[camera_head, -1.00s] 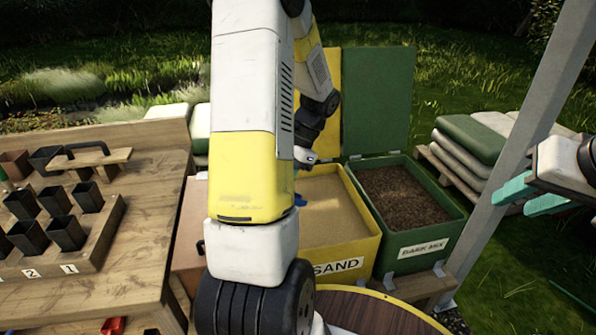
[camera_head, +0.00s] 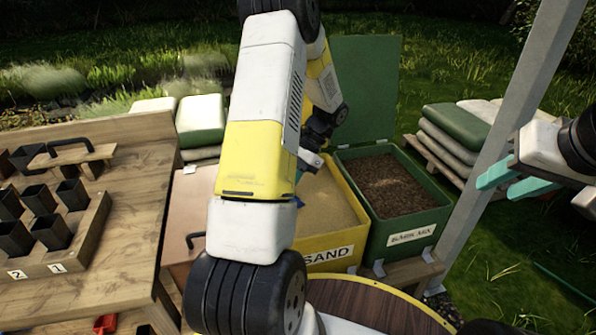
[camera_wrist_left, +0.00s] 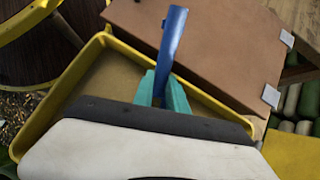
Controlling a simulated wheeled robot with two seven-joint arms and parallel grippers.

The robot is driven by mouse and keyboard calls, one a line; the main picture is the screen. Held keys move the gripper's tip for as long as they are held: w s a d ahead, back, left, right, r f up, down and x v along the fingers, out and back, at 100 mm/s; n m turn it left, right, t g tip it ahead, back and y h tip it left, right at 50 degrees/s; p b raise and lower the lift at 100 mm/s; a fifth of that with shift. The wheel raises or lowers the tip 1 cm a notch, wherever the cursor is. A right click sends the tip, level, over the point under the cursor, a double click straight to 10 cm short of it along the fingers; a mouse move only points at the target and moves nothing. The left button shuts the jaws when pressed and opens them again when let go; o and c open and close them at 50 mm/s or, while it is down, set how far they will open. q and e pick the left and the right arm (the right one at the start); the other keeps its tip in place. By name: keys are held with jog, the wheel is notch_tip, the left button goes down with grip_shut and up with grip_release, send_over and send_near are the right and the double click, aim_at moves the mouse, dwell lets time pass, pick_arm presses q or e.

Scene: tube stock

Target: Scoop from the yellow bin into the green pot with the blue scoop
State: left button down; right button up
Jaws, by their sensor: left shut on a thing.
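The yellow bin (camera_head: 356,243), labelled SAND and holding pale sand, stands in the middle, partly behind my left arm. My left gripper (camera_wrist_left: 163,90) is above it in the left wrist view, its teal fingers shut on the blue scoop (camera_wrist_left: 174,40). The scoop's blue length points away from the fingers; I cannot see whether its bowl holds sand. In the head view only a small blue part shows beside my left wrist. My right gripper (camera_head: 512,182) is open and empty at the right, near a grey post. I cannot make out the green pot.
A green bin (camera_head: 412,238) of dark mix, its lid raised, stands right of the yellow bin. A brown box (camera_head: 192,205) stands to its left. The wooden bench (camera_head: 120,235) at left carries dark pots in a numbered rack. A grey post (camera_head: 515,110) rises at right.

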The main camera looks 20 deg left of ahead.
pick_arm(q)
jog(key=shift+w+d+f, duration=0.35)
jog(key=shift+w+f, duration=0.15)
jog(key=shift+w+d+f, duration=0.3)
jog(key=shift+w+f, duration=0.2)
jog(key=shift+w+d+f+t+h, duration=0.35)
jog(key=shift+w+d+t, duration=0.15)
jog(key=shift+w, duration=0.2)
jog(key=shift+w+d+f+t+h, duration=0.25)
jog(key=shift+w+d+t+h, duration=0.2)
jog(key=shift+w, duration=0.2)
notch_tip(320, 180, up, 11)
jog(key=s+a+t+h, duration=0.2)
jog(key=s+t, duration=0.1)
jog(key=t, duration=0.1)
jog(key=shift+t+h, duration=0.3)
jog(key=shift+t, duration=0.05)
